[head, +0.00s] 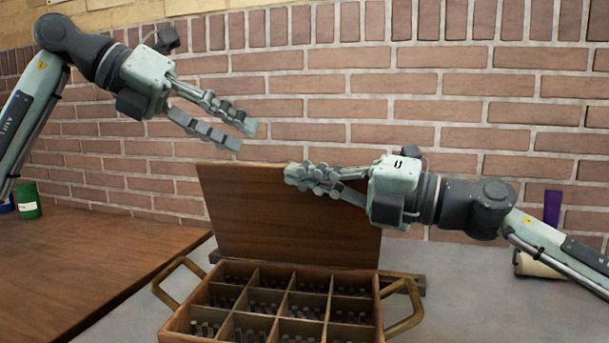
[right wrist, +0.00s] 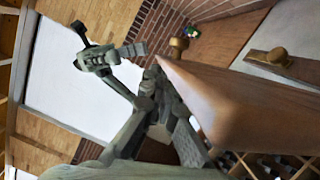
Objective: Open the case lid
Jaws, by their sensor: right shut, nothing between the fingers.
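The wooden case (head: 265,295) stands on the grey surface with a brass-coloured handle on each side. Its lid (head: 245,215) is raised and stands up at the back, tilted slightly back. The divided inside shows, with small dark metal pieces in the compartments. My right gripper (head: 292,173) is shut and empty at the lid's upper edge, in front of its right half; I cannot tell whether it touches. In the right wrist view its fingers (right wrist: 155,88) are beside the lid's edge (right wrist: 235,105). My left gripper (head: 243,138) is open and empty, above the lid.
A brown wooden table (head: 90,255) lies at the left, with a green can (head: 27,200) at its far end. A pale roll (head: 535,265) and a purple object (head: 552,207) are at the right. A brick wall (head: 440,110) stands behind.

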